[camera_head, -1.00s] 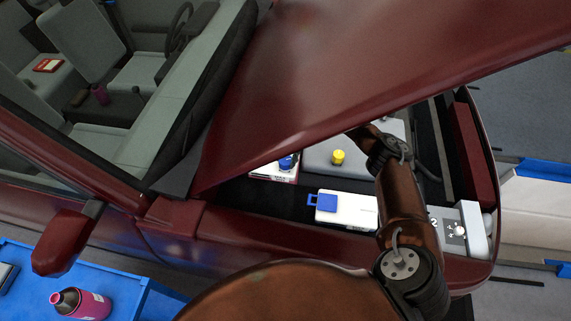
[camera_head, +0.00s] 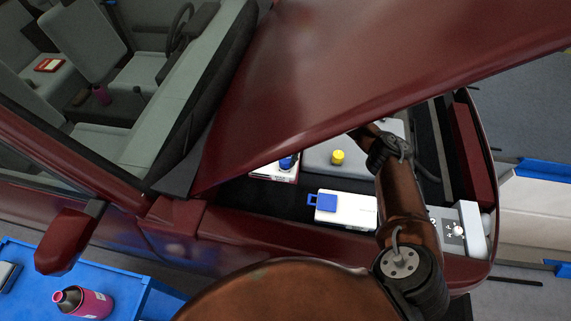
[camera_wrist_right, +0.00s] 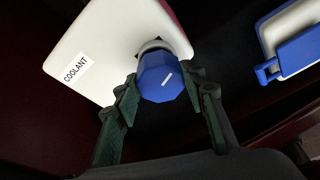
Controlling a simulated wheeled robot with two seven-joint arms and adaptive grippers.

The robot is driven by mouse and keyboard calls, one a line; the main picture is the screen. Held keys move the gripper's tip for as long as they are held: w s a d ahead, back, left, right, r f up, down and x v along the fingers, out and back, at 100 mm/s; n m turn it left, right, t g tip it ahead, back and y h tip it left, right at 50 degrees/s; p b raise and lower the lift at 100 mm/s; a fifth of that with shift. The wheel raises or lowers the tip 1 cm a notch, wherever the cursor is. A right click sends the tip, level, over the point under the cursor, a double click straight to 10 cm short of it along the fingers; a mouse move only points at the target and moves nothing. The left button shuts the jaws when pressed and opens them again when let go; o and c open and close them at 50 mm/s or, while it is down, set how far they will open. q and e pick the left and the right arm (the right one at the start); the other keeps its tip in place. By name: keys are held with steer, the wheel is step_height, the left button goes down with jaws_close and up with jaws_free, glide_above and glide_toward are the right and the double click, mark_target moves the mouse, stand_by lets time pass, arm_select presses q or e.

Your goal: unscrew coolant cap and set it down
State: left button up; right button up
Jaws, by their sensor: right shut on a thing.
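In the head view the cap (camera_head: 287,162) shows at the hood edge above the tank (camera_head: 268,173). The hood hides my right gripper's fingers there. My left gripper is not in view.
The raised dark red hood (camera_head: 330,80) overhangs the engine bay. A white reservoir with a blue lid (camera_head: 345,208) and a yellow cap (camera_head: 338,157) are close by. A blue cart (camera_head: 125,285) holds a pink bottle (camera_head: 90,303) at lower left.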

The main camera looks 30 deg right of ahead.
steer(key=shift+r+p, duration=0.55)
steer(key=shift+r, duration=0.05)
stand_by(0.6)
steer(key=shift+r+p, duration=0.55)
steer(key=shift+r, duration=0.1)
